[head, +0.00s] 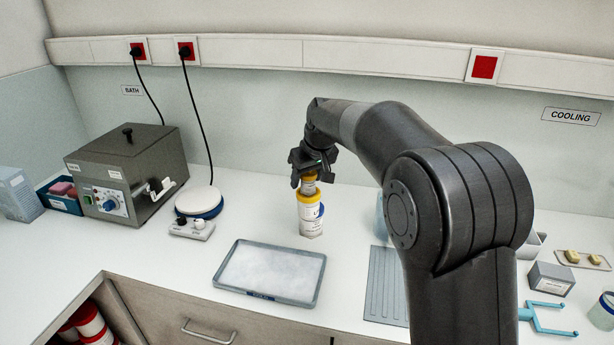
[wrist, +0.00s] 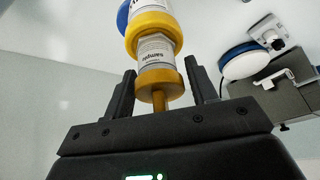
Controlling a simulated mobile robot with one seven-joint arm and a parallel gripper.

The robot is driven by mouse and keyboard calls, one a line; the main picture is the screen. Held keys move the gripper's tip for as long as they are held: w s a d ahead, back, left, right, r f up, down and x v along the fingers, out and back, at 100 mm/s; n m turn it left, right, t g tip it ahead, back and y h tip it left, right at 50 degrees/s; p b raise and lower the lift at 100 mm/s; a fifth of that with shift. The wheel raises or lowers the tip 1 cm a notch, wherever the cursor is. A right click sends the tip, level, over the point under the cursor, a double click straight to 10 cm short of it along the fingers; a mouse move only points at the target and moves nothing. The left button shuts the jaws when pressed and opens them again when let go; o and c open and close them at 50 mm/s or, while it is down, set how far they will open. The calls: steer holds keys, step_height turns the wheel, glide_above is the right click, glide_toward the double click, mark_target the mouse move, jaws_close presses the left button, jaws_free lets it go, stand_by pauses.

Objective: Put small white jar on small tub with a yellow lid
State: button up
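The small white jar (head: 309,186) stands upright on the tub with a yellow lid (head: 311,218), resting on that lid. In the wrist view the jar (wrist: 156,51) shows a printed label and a yellow lid with a short knob facing my gripper. My gripper (head: 310,172) is above the stack, pointing down. In the wrist view its fingers (wrist: 162,75) are spread on either side of the jar, with a gap visible beside it.
A grey tray (head: 307,284) with white contents lies in front of the tub. A white round plate device (head: 199,200) and a grey bath box (head: 125,172) stand left. A ridged grey mat (head: 384,285) lies right, partly behind my arm.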

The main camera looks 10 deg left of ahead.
steer(key=shift+o, duration=1)
steer(key=shift+r, duration=0.2)
steer(key=v, duration=1.2)
steer(key=s+d+r+m, duration=0.2)
steer(key=s+d, duration=0.5)
steer(key=d, duration=0.4)
steer(key=s+d+f+m+t+h, duration=0.1)
steer(key=s+d+f+m, duration=0.2)
steer(key=s+d+f, duration=0.3)
steer(key=s+d+f+m+t+h, duration=0.1)
steer(key=s+d+f+m, duration=0.3)
steer(key=s+d, duration=0.8)
steer(key=s+f+h, duration=0.1)
steer(key=s+f, duration=0.1)
steer(key=s, duration=0.5)
steer(key=shift+s+d, duration=0.15)
steer(key=shift+s, duration=0.1)
